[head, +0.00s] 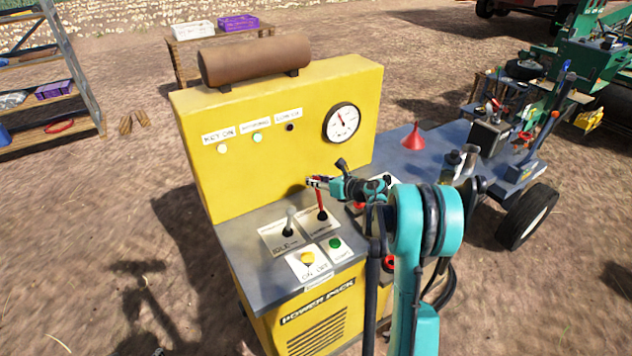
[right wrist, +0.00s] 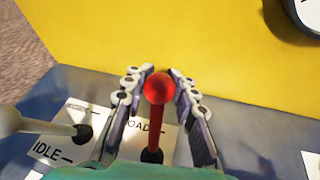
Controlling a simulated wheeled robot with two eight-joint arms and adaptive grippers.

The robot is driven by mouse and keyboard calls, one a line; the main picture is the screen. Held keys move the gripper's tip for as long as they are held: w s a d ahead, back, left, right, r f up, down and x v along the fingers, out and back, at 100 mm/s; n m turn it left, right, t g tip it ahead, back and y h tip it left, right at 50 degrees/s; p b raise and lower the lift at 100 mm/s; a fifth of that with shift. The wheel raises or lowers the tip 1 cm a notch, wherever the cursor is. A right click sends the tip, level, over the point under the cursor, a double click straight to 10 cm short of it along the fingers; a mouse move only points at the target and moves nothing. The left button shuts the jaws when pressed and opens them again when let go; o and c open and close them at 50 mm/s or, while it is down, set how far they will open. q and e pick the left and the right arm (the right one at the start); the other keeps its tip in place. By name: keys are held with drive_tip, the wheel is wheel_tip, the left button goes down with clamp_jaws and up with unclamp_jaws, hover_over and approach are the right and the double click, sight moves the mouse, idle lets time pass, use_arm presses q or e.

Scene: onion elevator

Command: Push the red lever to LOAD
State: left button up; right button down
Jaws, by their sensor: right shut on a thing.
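The red lever (head: 321,205) stands upright from its slot plate on the grey shelf of the yellow power pack. In the right wrist view its round red knob (right wrist: 159,88) sits between my two fingers, with "LOAD" partly readable on the plate (right wrist: 140,126) behind the shaft. My right gripper (head: 316,183) reaches in from the right at the top of the lever and is shut on the red lever. My left gripper is not in view.
A pale-knobbed lever (head: 290,220) marked IDLE stands just left of the red one. The yellow panel (head: 270,160) with a gauge (head: 342,122) rises behind. A blue cart (head: 440,160) stands to the right.

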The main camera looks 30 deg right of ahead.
drive_tip(key=c, duration=1.2)
unclamp_jaws()
drive_tip(key=shift+d, duration=0.1)
drive_tip(key=v, duration=1.2)
